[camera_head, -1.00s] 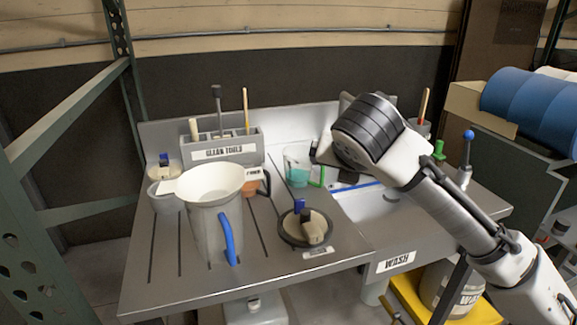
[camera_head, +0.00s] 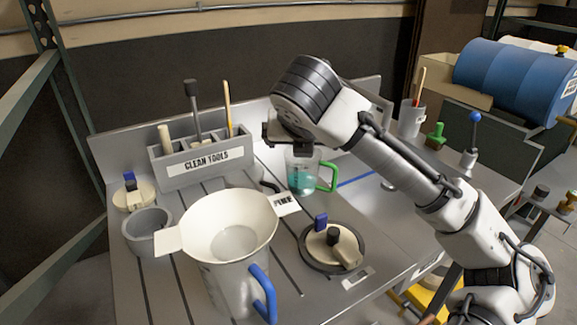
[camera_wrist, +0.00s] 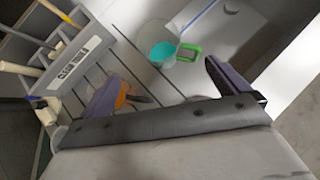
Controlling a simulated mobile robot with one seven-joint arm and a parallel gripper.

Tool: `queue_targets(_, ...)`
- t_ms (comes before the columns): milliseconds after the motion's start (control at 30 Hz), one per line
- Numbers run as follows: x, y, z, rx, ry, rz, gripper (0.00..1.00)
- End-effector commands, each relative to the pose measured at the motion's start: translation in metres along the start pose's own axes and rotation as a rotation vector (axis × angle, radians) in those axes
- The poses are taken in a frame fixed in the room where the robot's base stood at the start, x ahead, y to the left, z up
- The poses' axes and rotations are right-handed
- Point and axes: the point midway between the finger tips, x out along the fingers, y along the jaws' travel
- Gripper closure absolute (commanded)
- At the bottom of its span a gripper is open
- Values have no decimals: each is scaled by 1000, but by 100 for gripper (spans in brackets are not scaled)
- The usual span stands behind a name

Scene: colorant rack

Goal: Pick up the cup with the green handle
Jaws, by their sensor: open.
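The cup with the green handle (camera_head: 303,175) is clear with teal contents and stands upright on the metal counter, its green handle (camera_head: 329,177) pointing right in the head view. In the wrist view the cup (camera_wrist: 160,45) is at the top middle, beyond my fingers, with its handle (camera_wrist: 188,51) to the right. My gripper (camera_wrist: 170,92) is open and empty, with its two purple-grey fingers apart. In the head view my gripper (camera_head: 290,146) is above and close to the cup, covering part of its rim; the fingers are hard to make out there.
A large pitcher with a blue handle (camera_head: 264,292) carries a wide white funnel (camera_head: 205,222) at the front. A grey bowl (camera_head: 146,240) stands left, and a round lidded thing (camera_head: 333,247) right. The clean tools holder (camera_head: 205,168) stands behind. The sink area lies right of the cup.

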Motion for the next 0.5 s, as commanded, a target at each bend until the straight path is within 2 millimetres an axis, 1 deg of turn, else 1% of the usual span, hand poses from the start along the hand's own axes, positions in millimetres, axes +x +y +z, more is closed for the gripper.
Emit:
queue_targets(133, 1, 0, 0, 1, 0, 0, 0)
queue_targets(233, 10, 0, 0, 2, 1, 1, 0)
queue_targets(500, 62, 0, 0, 2, 2, 1, 0)
